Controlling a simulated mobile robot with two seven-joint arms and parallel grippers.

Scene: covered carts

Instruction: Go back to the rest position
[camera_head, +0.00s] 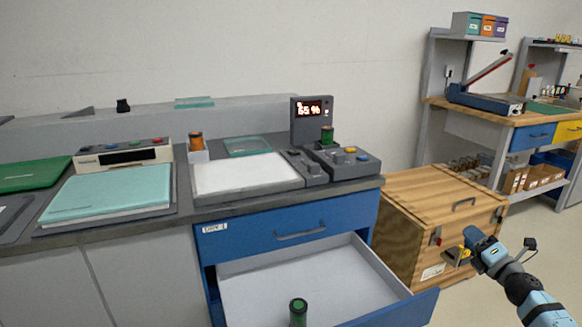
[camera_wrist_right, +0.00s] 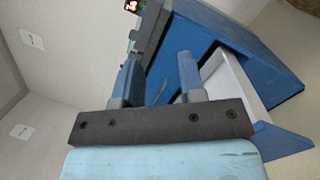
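My right gripper (camera_head: 463,249) is at the lower right in the head view, in front of the wooden crate (camera_head: 415,205). In the right wrist view my right gripper (camera_wrist_right: 160,72) has its two fingers apart with nothing between them. The wrist camera looks past the fingers at the blue drawer cabinet (camera_wrist_right: 245,52) and its open drawer (camera_wrist_right: 220,75). My left gripper and arm are not in view.
The open drawer (camera_head: 330,272) juts out below the counter (camera_head: 130,219), with a green-topped cylinder (camera_head: 298,312) in it. A teal-covered device (camera_head: 110,192), a white-topped device (camera_head: 240,176) and a control box (camera_head: 345,162) stand on the counter. A workbench (camera_head: 480,113) is behind the crate.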

